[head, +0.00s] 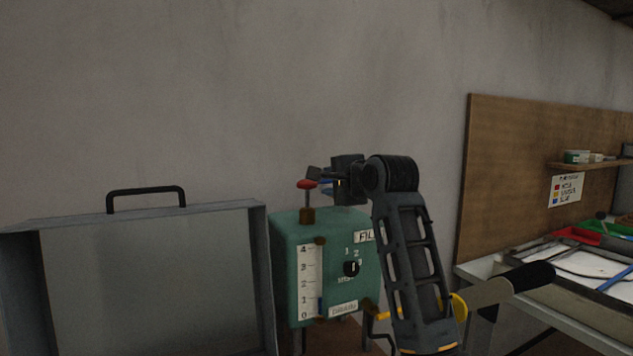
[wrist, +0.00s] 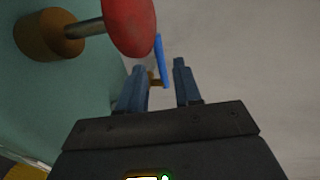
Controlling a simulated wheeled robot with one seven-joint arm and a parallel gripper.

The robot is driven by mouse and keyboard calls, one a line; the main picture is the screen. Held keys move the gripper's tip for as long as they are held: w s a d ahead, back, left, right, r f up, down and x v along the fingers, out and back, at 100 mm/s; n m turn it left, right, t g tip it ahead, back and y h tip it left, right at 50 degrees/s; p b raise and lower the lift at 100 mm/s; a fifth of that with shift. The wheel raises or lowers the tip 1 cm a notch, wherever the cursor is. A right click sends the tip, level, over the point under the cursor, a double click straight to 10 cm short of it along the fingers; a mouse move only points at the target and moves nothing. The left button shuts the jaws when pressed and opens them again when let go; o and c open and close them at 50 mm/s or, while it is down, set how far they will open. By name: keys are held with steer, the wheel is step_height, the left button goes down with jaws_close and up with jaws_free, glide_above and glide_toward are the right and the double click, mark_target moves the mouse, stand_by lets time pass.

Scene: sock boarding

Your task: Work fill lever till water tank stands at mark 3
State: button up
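The green tank box (head: 336,262) stands left of my arm, with a white scale (head: 304,282) marked 0 to 4 on its front. A lever with a red knob (head: 307,184) rises upright from a brown base (head: 308,215) on top of the box. My gripper (head: 319,181) is close to the right of the knob. In the wrist view the fingers (wrist: 159,72) are apart and empty, with the red knob (wrist: 130,25) beyond them at upper left, not between them.
A thin blue bar (wrist: 160,60) shows between and beyond the fingers. A grey open case (head: 150,275) with a black handle stands left. A workbench (head: 570,318) with trays and a board (head: 515,185) is at right.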

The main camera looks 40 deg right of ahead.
steer(key=x, duration=0.6)
steer(key=shift+c, duration=0.5)
jaws_close()
steer(key=shift+f, duration=0.1)
